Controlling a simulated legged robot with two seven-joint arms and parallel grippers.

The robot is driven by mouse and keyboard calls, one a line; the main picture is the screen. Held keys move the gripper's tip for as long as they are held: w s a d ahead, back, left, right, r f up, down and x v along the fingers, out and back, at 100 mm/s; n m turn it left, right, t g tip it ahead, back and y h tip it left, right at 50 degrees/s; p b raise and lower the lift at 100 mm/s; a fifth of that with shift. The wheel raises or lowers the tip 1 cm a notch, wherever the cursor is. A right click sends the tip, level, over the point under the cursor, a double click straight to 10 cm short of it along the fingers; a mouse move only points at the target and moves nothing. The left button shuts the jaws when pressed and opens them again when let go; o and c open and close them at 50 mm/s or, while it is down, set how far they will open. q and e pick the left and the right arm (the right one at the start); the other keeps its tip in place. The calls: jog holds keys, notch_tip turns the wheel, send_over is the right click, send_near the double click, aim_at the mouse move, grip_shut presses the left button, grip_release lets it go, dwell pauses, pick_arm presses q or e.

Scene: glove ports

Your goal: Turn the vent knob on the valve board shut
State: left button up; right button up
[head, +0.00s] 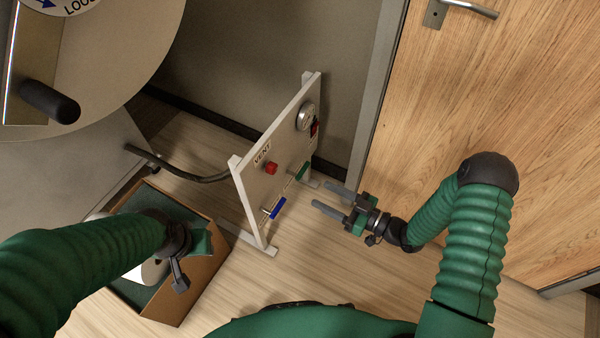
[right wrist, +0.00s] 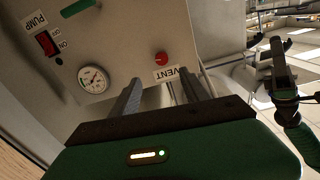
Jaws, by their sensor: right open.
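The valve board (head: 250,205) is a white upright panel on feet, standing on the floor in the middle of the head view. The red vent knob (head: 271,168) is on its face below the VENT label; it also shows in the right wrist view (right wrist: 161,59). My right gripper (head: 328,198) is open and empty, in front of the board and apart from it, with its fingers pointing toward the board. In the right wrist view its fingers (right wrist: 160,95) lie below the knob in the picture. My left gripper (head: 178,275) is over the cardboard box; its jaws are unclear.
The board also carries a blue-handled valve (head: 277,208), a green handle (head: 303,171), a gauge (head: 306,116) and a red pump switch (head: 315,129). A dark hose (head: 180,170) runs to the board. The cardboard box (head: 205,275) stands left, a wooden door (head: 500,100) right.

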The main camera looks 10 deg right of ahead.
jog(key=w+a, duration=0.1)
jog(key=a, duration=0.2)
jog(key=b, duration=0.3)
send_near(275, 170)
jog(key=x, duration=0.3)
jog(key=b+x, duration=0.1)
jog(key=x, duration=0.5)
jog(key=shift+f, duration=0.2)
jog(key=shift+w+a+r, duration=0.1)
jog(key=shift+w+a, duration=0.15)
jog(key=shift+a, duration=0.15)
jog(key=shift+d, duration=0.25)
jog(key=shift+c, duration=0.7)
pick_arm(q)
jog(key=f, duration=0.4)
jog(key=shift+s+a+f, duration=0.15)
jog(key=shift+a+f, duration=0.15)
jog(key=shift+a, duration=0.1)
pick_arm(e)
grip_shut()
